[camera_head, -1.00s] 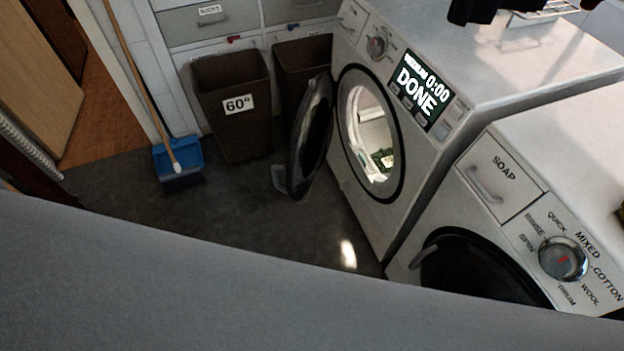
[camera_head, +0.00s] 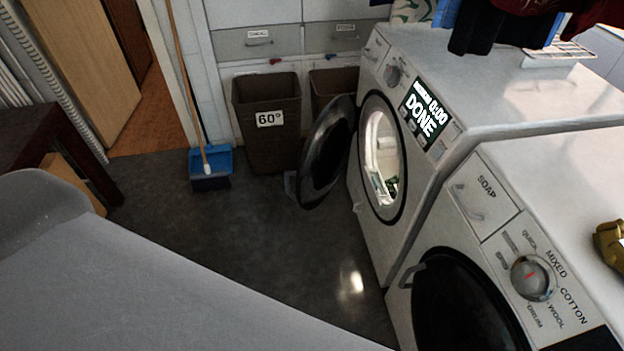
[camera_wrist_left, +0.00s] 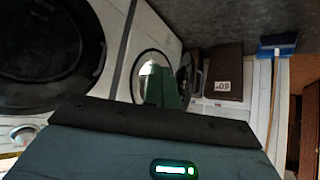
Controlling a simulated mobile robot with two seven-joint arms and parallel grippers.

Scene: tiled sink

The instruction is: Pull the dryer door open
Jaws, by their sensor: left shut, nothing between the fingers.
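The dryer (camera_head: 415,165) is the white machine whose display reads "DONE 0:00". Its round dark door (camera_head: 327,152) stands swung wide open to the left in the head view, and the bright drum opening (camera_head: 382,157) shows. In the left wrist view the dryer opening (camera_wrist_left: 149,78) and the door (camera_wrist_left: 186,72) show near the middle. My left gripper (camera_wrist_left: 171,70) appears in the left wrist view as a dark green shape, shut and empty. It overlaps the opening in that picture; whether it touches the dryer cannot be told.
A washer (camera_head: 500,215) with a shut dark door stands at the right. Bins (camera_head: 270,125) stand behind the dryer door, with a blue dustpan (camera_head: 209,167) and broom to the left. The grey floor (camera_head: 240,245) before the machines is clear.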

